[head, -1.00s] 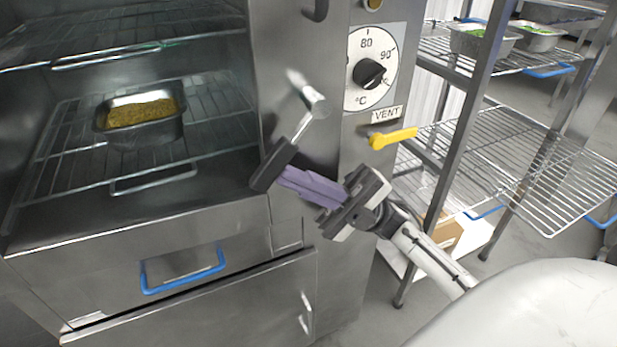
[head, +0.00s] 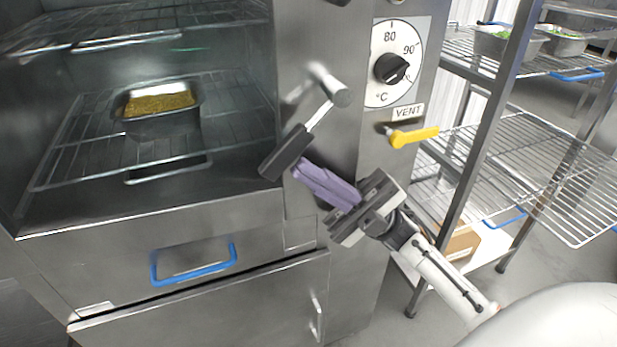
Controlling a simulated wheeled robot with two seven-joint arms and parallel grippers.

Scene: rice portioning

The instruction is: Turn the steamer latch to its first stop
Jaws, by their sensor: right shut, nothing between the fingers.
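The steamer latch is a metal pivot and rod with a black handle (head: 286,152) on the steamer's front panel. The handle hangs down and to the left from its pivot, tilted. My right gripper (head: 300,172) comes in from the lower right. Its purple fingers are shut and empty, with the tips at or very near the handle's lower right side; I cannot tell whether they touch. My left gripper is out of view.
The steamer chamber at left stands open, with a pan (head: 160,110) of yellow-brown food on a wire rack. A temperature dial (head: 391,68) and yellow vent lever (head: 413,136) are right of the latch. A blue-handled drawer (head: 194,262) is below. Wire shelving (head: 560,180) stands at right.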

